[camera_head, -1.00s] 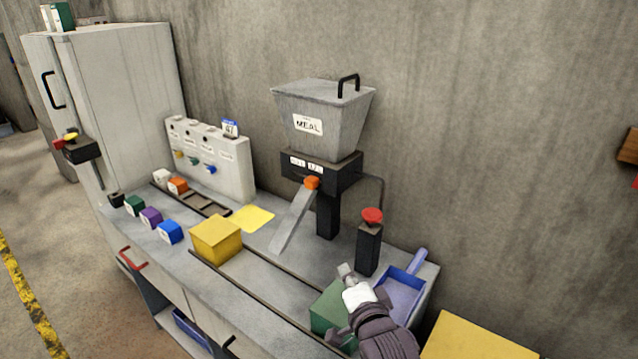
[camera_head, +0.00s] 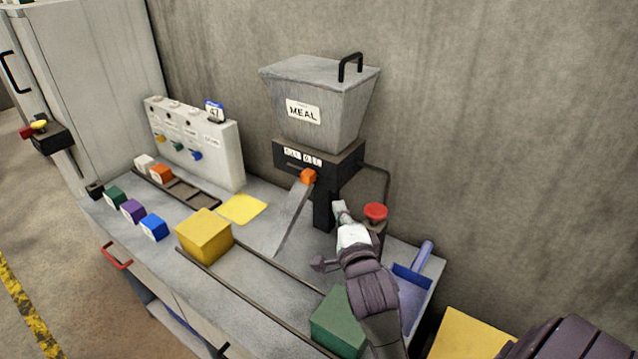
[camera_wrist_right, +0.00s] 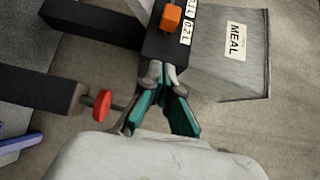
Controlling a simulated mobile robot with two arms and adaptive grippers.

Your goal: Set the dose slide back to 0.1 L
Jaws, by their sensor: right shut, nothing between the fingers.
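The dose slide's orange knob (camera_head: 308,176) sits on the front of the black block (camera_head: 345,160) under the grey hopper labelled MEAL (camera_head: 318,100). Two small white labels are above it, and the knob is under the right one in the head view. In the right wrist view, the orange knob (camera_wrist_right: 171,17) is near the label reading 0.2 L (camera_wrist_right: 187,33). My right gripper (camera_head: 339,208) is shut and empty, below and right of the knob, not touching it. It also shows in the right wrist view (camera_wrist_right: 164,72). My left gripper is out of view.
A red button (camera_head: 375,211) on a black post stands close beside my right gripper. A sloping metal chute (camera_head: 290,220) runs below the knob. A yellow block (camera_head: 204,236), a green block (camera_head: 338,322) and a blue scoop tray (camera_head: 412,295) are on the bench.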

